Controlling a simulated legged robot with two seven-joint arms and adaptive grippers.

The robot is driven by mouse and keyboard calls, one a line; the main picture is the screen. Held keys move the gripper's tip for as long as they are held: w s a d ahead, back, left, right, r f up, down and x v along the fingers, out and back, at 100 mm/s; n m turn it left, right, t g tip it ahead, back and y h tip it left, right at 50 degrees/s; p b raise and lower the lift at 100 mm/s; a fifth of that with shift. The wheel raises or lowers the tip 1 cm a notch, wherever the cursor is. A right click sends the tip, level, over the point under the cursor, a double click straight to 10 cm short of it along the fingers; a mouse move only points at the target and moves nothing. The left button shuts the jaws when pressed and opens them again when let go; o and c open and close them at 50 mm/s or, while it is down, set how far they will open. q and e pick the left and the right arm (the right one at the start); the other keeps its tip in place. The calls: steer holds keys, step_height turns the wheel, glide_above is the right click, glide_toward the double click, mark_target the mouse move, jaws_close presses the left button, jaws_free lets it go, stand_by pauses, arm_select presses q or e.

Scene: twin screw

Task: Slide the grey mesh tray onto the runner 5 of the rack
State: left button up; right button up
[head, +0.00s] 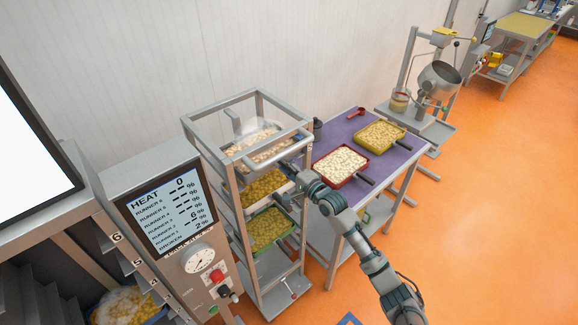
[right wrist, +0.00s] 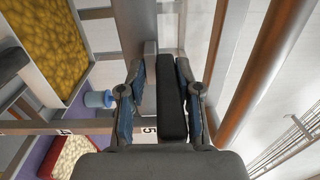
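The rack (head: 236,185) stands in the middle of the head view with several trays on its levels. A greyish tray with pale tan pieces (head: 270,150) sits in an upper level; I cannot make out its mesh clearly. My right gripper (head: 290,178) is at the rack's right front side, below that tray. A runner label 5 (right wrist: 149,130) shows just beside the handle. My left gripper is not in view.
Lower rack levels hold a tray of yellow pieces (head: 265,187) and a green tray (head: 271,228). A purple-topped table (head: 333,138) to the right bears a red tray (head: 340,165) and a yellow tray (head: 380,136). A control panel (head: 165,215) stands left of the rack.

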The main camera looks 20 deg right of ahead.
mark_target(292, 173)
steer(key=o, duration=0.4)
steer(key=shift+a+r, duration=0.2)
steer(key=shift+a, duration=0.1)
steer(key=shift+o, duration=0.4)
steer(key=shift+a, duration=0.5)
steer(key=s, duration=0.1)
steer(key=s+d, duration=0.2)
steer(key=shift+s+d+f, duration=0.15)
steer(key=shift+d+f, duration=0.1)
steer(key=shift+f, duration=0.05)
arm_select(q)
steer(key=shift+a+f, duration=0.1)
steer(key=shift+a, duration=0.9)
arm_select(e)
steer(key=a+v, duration=0.1)
steer(key=v, duration=0.6)
steer(key=shift+s+r, duration=0.2)
steer(key=shift+s, duration=0.45)
steer(key=shift+a, duration=0.1)
